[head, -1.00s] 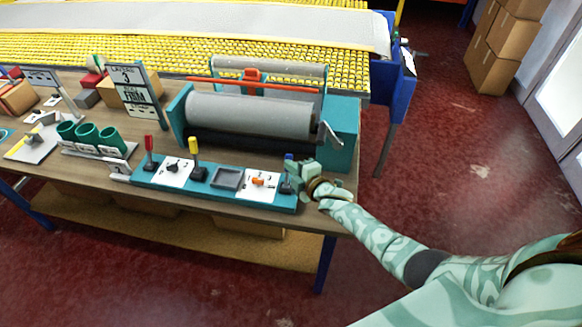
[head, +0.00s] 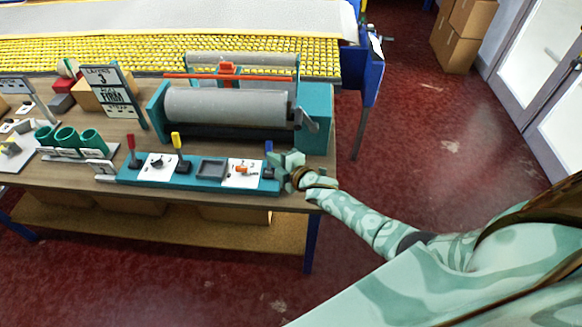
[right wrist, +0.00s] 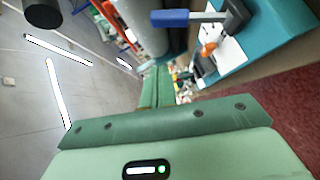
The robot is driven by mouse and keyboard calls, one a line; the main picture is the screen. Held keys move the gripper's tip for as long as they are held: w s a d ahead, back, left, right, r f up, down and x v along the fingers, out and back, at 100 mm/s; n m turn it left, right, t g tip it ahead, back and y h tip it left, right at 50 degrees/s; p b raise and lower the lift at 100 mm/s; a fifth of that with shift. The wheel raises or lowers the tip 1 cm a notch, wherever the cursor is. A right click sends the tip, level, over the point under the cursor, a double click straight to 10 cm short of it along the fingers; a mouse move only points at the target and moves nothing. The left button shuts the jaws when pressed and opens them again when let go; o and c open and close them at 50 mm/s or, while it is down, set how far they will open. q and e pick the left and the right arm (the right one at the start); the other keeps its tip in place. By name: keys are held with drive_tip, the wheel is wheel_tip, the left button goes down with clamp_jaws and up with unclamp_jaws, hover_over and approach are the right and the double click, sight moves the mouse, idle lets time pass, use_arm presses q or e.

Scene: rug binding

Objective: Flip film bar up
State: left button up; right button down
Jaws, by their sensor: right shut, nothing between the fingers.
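The roller machine has a grey roll (head: 225,106) between teal end blocks (head: 317,117). A long thin red bar (head: 262,83) lies across behind the roll; I cannot tell for certain that it is the film bar. A grey crank-like arm (head: 309,121) is on the roll's right end. My right gripper (head: 281,165) is shut and empty at the right end of the teal control panel (head: 195,180), close beside the blue-handled lever (head: 269,147). My left gripper is not in view.
The panel also carries a red lever (head: 132,143), a yellow lever (head: 177,141) and an orange knob (head: 241,170). Green cups (head: 68,139) and a sign (head: 115,92) stand left. The yellow roller bed (head: 140,52) is behind.

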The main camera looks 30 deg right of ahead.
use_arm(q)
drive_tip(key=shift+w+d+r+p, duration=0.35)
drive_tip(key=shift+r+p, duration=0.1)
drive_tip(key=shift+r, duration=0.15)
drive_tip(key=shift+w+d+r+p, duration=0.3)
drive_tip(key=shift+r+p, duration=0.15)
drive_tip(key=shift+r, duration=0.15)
use_arm(e)
drive_tip(key=d+v, duration=0.1)
drive_tip(key=v, duration=0.6)
drive_tip(key=shift+r, duration=0.45)
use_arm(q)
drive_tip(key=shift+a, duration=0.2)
